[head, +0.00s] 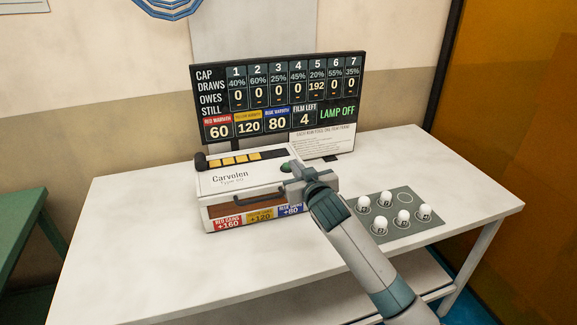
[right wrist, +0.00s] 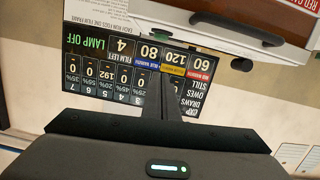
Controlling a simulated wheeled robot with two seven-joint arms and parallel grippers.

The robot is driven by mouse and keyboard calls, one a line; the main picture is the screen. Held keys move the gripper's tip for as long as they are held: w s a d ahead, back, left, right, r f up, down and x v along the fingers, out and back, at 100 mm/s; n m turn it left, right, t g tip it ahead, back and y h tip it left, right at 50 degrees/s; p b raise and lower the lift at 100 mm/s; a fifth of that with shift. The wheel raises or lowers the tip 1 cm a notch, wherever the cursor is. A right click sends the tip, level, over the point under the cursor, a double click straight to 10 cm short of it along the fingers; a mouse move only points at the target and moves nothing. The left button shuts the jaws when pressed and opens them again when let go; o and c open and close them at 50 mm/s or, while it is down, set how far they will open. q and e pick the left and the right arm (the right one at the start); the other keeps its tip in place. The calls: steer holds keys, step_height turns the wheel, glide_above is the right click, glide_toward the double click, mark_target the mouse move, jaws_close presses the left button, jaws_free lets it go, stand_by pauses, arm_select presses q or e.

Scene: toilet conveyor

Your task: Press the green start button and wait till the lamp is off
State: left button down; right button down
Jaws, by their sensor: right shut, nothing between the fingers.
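A white Carvolen machine (head: 225,180) stands on the table, with a dark knob, a row of yellow keys and a brown front window. My right gripper (head: 290,170) is shut and empty over the right part of its top. A small green patch shows at the fingertips; I cannot tell whether it is the start button or whether the fingers touch it. The black display board (head: 280,98) behind reads LAMP OFF in green, with FILM LEFT 4. The board shows upside down in the right wrist view (right wrist: 110,75). My left gripper is not in view.
A grey mat (head: 425,235) with several white numbered bulbs and one empty ring lies right of the machine. A white printed card (head: 325,142) stands behind it. The white table (head: 120,240) is clear at the left and front. A green table (head: 25,225) stands at far left.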

steer(key=p, duration=0.2)
glide_above(288, 176)
steer(key=shift+s+f, duration=0.15)
steer(key=shift+f, duration=0.4)
step_height(288, 176, down, 2)
steer(key=shift+f+p, duration=0.2)
steer(key=shift+p, duration=0.25)
steer(key=shift+w+f, duration=0.25)
steer(key=shift+f, duration=0.65)
steer(key=shift+f, duration=0.1)
